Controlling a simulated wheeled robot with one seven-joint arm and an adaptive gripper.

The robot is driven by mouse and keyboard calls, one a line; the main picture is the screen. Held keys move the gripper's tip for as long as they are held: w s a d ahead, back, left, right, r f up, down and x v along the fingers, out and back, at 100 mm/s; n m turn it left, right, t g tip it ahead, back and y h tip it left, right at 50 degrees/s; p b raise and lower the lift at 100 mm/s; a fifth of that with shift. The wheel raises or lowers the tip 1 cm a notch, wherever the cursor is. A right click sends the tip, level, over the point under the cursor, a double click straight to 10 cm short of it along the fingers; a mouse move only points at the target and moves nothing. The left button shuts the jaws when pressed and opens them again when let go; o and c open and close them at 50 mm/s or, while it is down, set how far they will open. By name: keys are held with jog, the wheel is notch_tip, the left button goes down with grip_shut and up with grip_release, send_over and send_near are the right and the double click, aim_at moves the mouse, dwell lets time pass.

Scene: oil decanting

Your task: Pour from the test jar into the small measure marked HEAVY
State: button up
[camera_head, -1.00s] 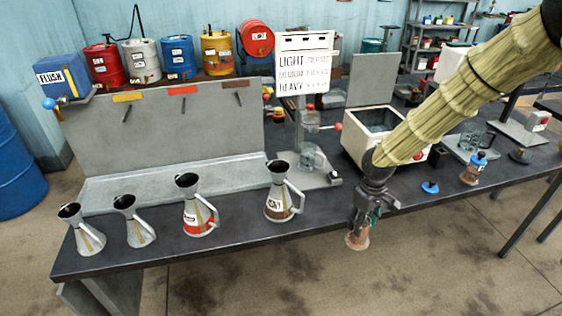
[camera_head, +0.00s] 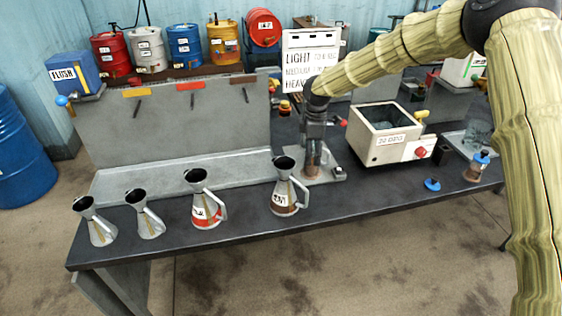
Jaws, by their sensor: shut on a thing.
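My gripper (camera_head: 314,147) points down, shut on the test jar (camera_head: 313,172), a clear jar with brown liquid. The jar is upright, just right of and behind the rightmost measure, over a grey stand base; I cannot tell whether it touches. The rightmost measure (camera_head: 286,190) is a grey metal can with a funnel neck, a handle, a brown band and a white label too small to read surely. Left of it stands a red-banded measure (camera_head: 207,207). Two smaller plain measures stand at the left (camera_head: 149,222) and far left (camera_head: 100,230). All are upright.
A grey back panel with a ledge (camera_head: 170,180) stands behind the measures. A sign (camera_head: 310,62) reads LIGHT, MEDIUM, HEAVY. A white bath box (camera_head: 389,143) is right of my gripper. The front table strip is clear.

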jog(key=w+a+r+n+p, duration=0.1)
jog(key=a+n+p, duration=0.3)
jog(key=a+n, duration=0.5)
jog(key=shift+w+a+r+n, duration=0.3)
jog(key=shift+w+a+r, duration=0.1)
jog(key=shift+a, duration=3.2)
